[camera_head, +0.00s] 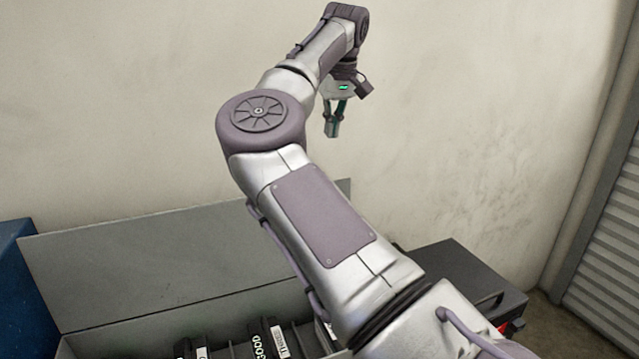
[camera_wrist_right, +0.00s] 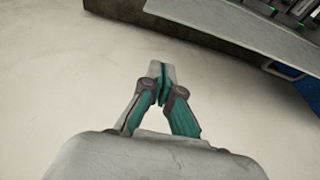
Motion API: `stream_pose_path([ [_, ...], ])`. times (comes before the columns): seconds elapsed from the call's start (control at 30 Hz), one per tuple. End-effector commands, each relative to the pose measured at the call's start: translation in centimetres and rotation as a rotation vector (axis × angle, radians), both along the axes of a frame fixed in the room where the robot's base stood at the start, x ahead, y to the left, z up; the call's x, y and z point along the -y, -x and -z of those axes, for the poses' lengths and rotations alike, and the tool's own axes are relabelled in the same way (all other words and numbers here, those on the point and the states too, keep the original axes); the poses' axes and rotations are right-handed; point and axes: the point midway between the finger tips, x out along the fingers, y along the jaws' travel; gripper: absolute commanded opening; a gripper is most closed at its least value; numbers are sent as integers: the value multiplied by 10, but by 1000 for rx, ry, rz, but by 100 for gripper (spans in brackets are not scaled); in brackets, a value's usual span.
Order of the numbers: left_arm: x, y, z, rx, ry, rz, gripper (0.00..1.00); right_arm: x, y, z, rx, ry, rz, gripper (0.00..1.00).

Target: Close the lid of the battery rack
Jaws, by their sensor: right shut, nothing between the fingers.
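The battery rack (camera_head: 90,347) is a grey box at the lower left of the head view, partly hidden behind my right arm. Its grey lid (camera_head: 130,265) stands raised at the back, near the wall. Several dark batteries (camera_head: 262,340) with white labels sit in slots inside. My right gripper (camera_head: 333,130) is shut and empty, high above and behind the raised lid. In the right wrist view my right gripper (camera_wrist_right: 163,75) points toward the pale wall, and the lid's edge (camera_wrist_right: 240,30) crosses the upper right. My left gripper is not in view.
A dark case (camera_head: 455,280) stands right of the rack, partly behind my arm. A blue object (camera_head: 20,290) is at the left edge. A pale wall (camera_head: 480,120) runs behind, and a grey slatted shutter (camera_head: 612,250) is at the right.

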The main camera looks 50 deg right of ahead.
Motion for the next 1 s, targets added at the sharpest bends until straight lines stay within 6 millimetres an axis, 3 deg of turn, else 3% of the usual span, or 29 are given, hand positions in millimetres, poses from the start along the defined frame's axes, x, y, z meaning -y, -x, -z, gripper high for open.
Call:
stream_pose_path([
  [0.1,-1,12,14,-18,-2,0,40,0,-1,14,1,-1,-1,0],
  [0.33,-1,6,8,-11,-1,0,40,2,-5,33,-3,-3,1,0],
  [0.7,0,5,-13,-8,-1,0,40,12,-21,108,-5,-2,-1,0],
  [1.0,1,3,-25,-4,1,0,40,-5,6,104,1,-1,0,0],
])
